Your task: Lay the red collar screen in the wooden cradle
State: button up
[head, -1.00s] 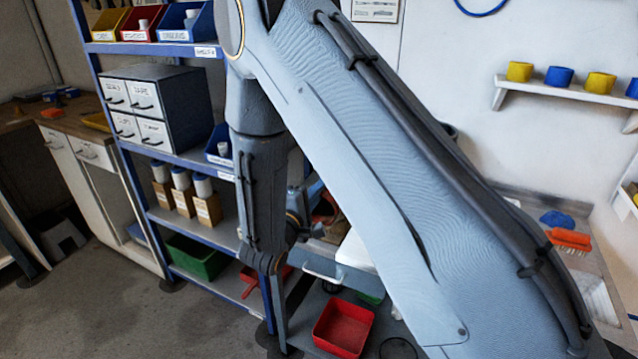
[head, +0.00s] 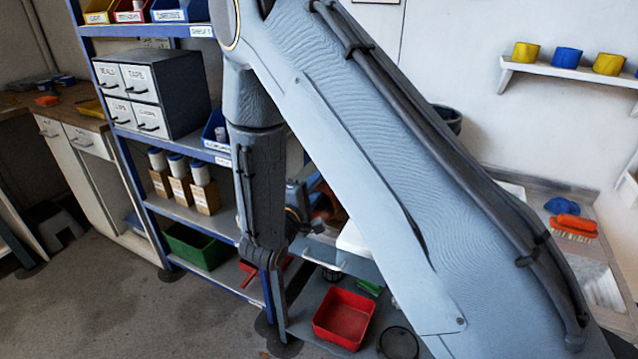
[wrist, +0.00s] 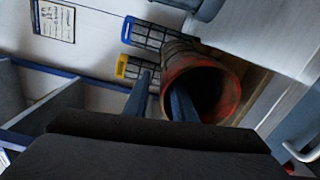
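A reddish tube with a worn red rim, which looks like the red collar screen (wrist: 228,92), shows in the wrist view with its open end toward the camera. My gripper (wrist: 163,92) has one finger outside the tube's left edge and the other in line with its opening. The fingers are apart with the rim between them; whether they press on it I cannot tell. In the head view a reddish shape beside my wrist is mostly hidden by my arm. I cannot make out the wooden cradle for sure.
Blue-framed (wrist: 150,32) and yellow-framed (wrist: 128,68) grids show beside the tube. A blue shelf rack (head: 185,212) stands at left, with a drawer cabinet (head: 165,95). A red bin (head: 343,318) lies low at centre. An orange brush (head: 575,226) is at right. Floor is clear at lower left.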

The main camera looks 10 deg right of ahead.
jog(key=b+v, duration=0.2)
jog(key=v, duration=0.5)
jog(key=shift+s+a, duration=0.25)
dwell(0.3)
